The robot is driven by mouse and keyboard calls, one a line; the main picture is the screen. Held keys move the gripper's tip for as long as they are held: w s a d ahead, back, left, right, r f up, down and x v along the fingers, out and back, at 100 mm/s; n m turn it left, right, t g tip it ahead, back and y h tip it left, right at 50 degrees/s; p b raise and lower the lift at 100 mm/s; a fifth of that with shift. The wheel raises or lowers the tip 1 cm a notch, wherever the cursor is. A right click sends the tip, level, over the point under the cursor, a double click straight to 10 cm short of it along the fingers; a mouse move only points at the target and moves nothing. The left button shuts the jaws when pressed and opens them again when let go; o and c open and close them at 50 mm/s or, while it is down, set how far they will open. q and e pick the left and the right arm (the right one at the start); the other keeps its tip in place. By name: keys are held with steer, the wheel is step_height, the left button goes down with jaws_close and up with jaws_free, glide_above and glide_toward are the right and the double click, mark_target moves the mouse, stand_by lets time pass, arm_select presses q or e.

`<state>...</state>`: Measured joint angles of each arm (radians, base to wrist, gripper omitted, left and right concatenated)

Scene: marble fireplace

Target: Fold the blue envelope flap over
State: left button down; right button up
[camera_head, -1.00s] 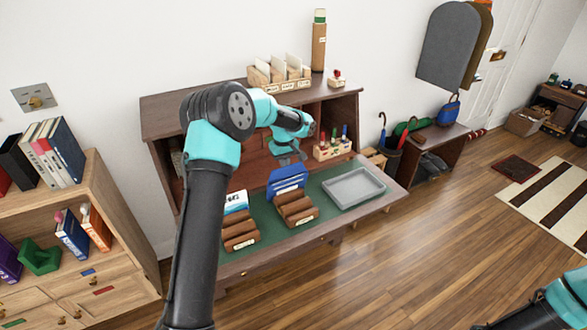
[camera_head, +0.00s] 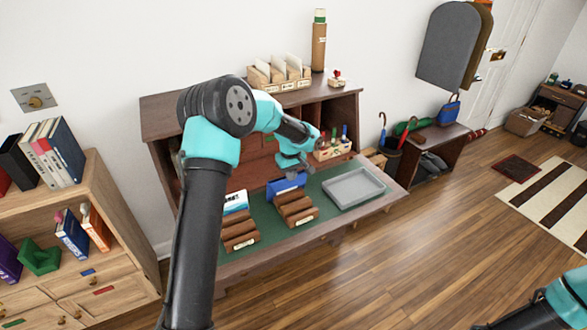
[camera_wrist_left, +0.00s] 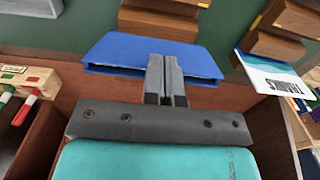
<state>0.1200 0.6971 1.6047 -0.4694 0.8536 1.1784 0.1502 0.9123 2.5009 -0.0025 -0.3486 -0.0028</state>
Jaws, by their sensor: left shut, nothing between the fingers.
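The blue envelope (camera_head: 284,187) stands in a brown wooden holder (camera_head: 296,207) on the green desktop. In the left wrist view the broad blue flap (camera_wrist_left: 120,49) faces me, with a dark gap under its near edge. My left gripper (camera_head: 297,172) is shut and empty, right at the envelope's top. In the wrist view its closed fingertips (camera_wrist_left: 166,60) lie over the flap's near edge; I cannot tell whether they press on it. The fingers hide part of the flap. Of my right arm only a link shows at bottom right; its gripper is out of view.
A second holder (camera_head: 240,233) with a white-and-blue card (camera_head: 235,202) stands to the left. A grey tray (camera_head: 354,188) lies on the right of the desktop. A pen rack (camera_head: 333,150) stands behind, close to my left gripper. Desk shelves rise at the back.

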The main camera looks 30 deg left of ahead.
arm_select(q)
steer(key=shift+s+d+r, duration=0.2)
steer(key=shift+d+r, duration=0.1)
steer(key=shift+r, duration=0.45)
steer(key=shift+s+d+r, duration=0.2)
steer(key=shift+d+r, duration=0.05)
steer(key=shift+r, duration=0.5)
steer(key=shift+s+d+r, duration=0.2)
steer(key=shift+d+r, duration=0.1)
steer(key=shift+r, duration=0.45)
steer(key=s+d+f+m+h, duration=0.1)
steer(key=s+d+f, duration=0.2)
steer(key=s+f, duration=0.1)
steer(key=s+d+f+m+h, duration=0.1)
steer(key=s+d+f, duration=0.2)
steer(key=d+f, duration=0.1)
steer(key=s+d+f+h, duration=0.1)
steer(key=s+d+f, duration=0.3)
steer(key=shift+s+d+f+m+h, duration=0.2)
steer(key=shift+s+f+m+h, duration=0.1)
steer(key=shift+f+m+h, duration=0.1)
steer(key=s+d+f+m, duration=0.1)
steer(key=s+f+m, duration=0.2)
steer(key=s+f, duration=0.4)
steer(key=s+d+f+m, duration=0.2)
steer(key=s+f, duration=0.4)
steer(key=s, duration=0.5)
steer(key=shift+s+d+f+m+t, duration=0.15)
steer(key=shift+d+f+m+t, duration=0.2)
steer(key=shift+m, duration=0.45)
